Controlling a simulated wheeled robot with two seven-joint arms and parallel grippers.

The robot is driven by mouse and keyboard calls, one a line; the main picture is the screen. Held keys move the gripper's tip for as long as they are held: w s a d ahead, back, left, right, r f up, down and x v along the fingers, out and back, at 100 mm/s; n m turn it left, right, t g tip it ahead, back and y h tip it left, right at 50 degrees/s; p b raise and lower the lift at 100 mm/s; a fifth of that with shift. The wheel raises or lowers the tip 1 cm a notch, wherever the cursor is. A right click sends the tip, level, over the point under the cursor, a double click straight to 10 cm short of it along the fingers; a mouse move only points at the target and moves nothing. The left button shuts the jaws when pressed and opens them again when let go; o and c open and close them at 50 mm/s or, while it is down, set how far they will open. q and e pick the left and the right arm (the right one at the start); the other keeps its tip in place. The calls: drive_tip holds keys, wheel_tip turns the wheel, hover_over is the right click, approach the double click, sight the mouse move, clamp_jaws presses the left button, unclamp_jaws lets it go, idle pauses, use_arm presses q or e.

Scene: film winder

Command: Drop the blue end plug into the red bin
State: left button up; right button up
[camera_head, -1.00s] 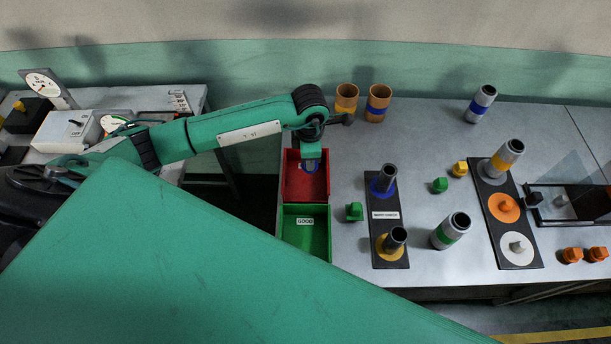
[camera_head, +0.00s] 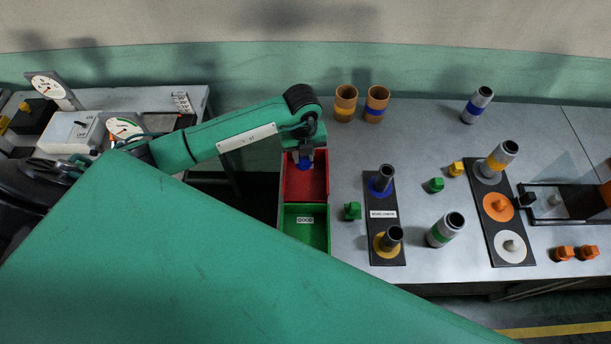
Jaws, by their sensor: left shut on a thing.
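The blue end plug (camera_head: 305,164) shows as a small blue piece at the lower end of my left gripper (camera_head: 305,157). The gripper is shut on it and points down over the upper part of the red bin (camera_head: 312,188). The gripper hides part of the plug and the bin's far end. I cannot tell how far above the bin floor the plug is. My right gripper is not in view.
A green bin (camera_head: 318,232) labelled GOOD adjoins the red bin on the near side. A black board (camera_head: 385,232) with blue and yellow bases stands to the right. Two orange cups (camera_head: 346,103) stand behind. A large green surface of my own body covers the lower left.

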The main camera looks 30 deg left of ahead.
sight(301, 166)
use_arm(q)
drive_tip(key=n, duration=0.6)
drive_tip(key=shift+s+a+r+p, duration=0.1)
drive_tip(key=shift+s+a+p, duration=0.05)
drive_tip(key=shift+a+p, duration=0.25)
drive_tip(key=shift+n, duration=0.3)
wheel_tip(301, 166, down, 6)
drive_tip(key=b, duration=0.4)
drive_tip(key=o, duration=1)
wheel_tip(301, 166, up, 13)
drive_tip(key=b, duration=0.4)
drive_tip(key=shift+r, duration=0.45)
